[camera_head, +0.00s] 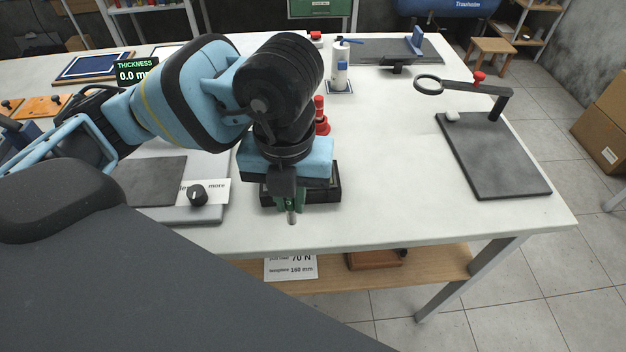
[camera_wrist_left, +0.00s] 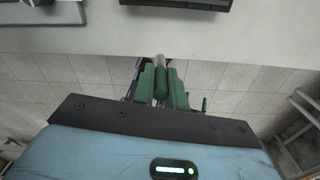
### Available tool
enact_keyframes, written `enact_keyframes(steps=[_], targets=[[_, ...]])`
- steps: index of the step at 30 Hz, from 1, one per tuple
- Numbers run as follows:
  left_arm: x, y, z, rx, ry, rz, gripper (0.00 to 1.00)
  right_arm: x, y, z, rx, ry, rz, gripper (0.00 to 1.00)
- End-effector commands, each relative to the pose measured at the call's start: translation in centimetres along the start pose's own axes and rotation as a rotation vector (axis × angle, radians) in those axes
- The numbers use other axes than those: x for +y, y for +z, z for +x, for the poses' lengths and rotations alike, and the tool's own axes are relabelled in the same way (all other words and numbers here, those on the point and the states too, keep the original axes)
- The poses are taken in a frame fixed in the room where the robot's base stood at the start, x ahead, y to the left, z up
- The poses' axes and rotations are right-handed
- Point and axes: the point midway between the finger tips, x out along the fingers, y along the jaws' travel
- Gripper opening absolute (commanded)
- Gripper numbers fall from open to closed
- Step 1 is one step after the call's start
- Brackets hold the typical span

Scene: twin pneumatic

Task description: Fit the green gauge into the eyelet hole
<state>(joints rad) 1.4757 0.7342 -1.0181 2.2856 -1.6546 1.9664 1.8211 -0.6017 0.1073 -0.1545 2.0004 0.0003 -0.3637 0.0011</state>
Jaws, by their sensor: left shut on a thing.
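My left gripper (camera_head: 290,205) is above the table's front edge, pointing down and shut on the green gauge (camera_head: 284,205). The gauge's grey metal tip sticks out below the fingers. In the left wrist view the green gauge (camera_wrist_left: 160,84) sits between the fingers, with its grey tip towards the table edge and apart from it. A black ring (camera_head: 428,84) stands out from an arm with a red knob on the right side of the table. I cannot tell whether this ring is the eyelet. My right gripper is not in view.
A black tray (camera_head: 328,190) lies just behind the gripper. A dark base plate (camera_head: 495,160) carries the ring's stand. A red stacked piece (camera_head: 321,124) and a white bottle (camera_head: 340,77) stand behind. The white table (camera_head: 400,190) is clear right of the gripper.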

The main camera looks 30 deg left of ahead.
Motion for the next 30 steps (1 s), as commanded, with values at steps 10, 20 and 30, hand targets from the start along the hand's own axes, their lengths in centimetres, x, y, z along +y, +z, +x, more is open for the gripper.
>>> enact_keyframes(steps=[10,20,30], targets=[[-2.9,-4.9,-0.8,-0.019,-0.006,0.324,0.00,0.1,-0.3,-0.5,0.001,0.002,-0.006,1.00],[-2.9,-2.9,-0.5,-0.017,-0.005,0.324,0.00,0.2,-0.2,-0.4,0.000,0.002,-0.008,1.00],[-2.8,4.9,0.1,-0.017,-0.005,0.322,0.00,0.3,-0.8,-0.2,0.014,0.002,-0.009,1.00]])
